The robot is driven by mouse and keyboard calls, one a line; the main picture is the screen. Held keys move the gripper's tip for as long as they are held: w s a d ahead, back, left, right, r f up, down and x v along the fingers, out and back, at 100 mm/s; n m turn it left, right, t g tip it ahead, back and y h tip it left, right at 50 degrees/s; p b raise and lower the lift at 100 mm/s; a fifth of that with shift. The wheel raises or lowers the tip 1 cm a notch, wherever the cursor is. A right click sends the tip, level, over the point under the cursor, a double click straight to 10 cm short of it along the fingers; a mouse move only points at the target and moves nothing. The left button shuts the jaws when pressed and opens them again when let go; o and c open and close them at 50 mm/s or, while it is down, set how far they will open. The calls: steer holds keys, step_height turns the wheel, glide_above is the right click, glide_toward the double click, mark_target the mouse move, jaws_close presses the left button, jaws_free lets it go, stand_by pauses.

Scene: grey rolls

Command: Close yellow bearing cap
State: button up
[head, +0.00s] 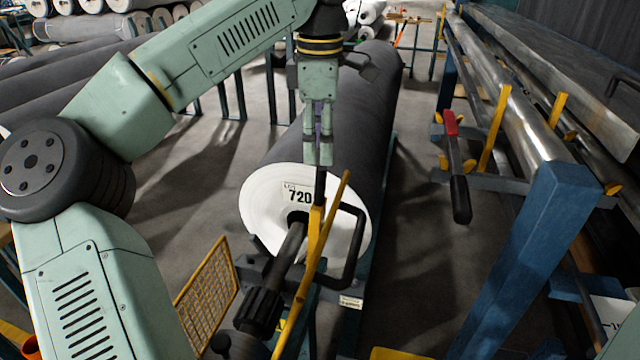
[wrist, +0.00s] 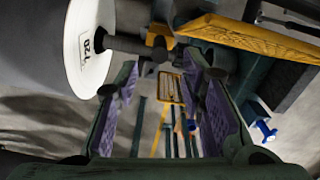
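The yellow bearing cap seems to be the long yellow bar (head: 315,250) at the near end of the roll, slanting up beside the shaft (head: 290,245). A black looped handle (head: 358,235) sits to its right. In the wrist view a yellow bar (wrist: 250,38) crosses the upper right, and the dark shaft (wrist: 125,43) enters from the roll. My gripper (head: 318,160) points down in front of the roll's end, just above the bar's upper part. In the wrist view my gripper (wrist: 165,75) has its purple-padded fingers wide apart. I cannot tell whether it touches the thin dark piece below it.
The grey roll (head: 350,120) with a white end marked 720 lies on a blue stand. A red-and-black lever (head: 456,165) and a blue post (head: 525,250) stand to the right, with long metal rollers behind. A yellow mesh guard (head: 207,283) is at lower left. Grey floor shows either side.

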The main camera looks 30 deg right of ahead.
mark_target(320, 204)
step_height(320, 204, down, 9)
steer(key=shift+r, duration=0.1)
steer(key=shift+c, duration=0.3)
jaws_close()
stand_by(0.4)
stand_by(0.4)
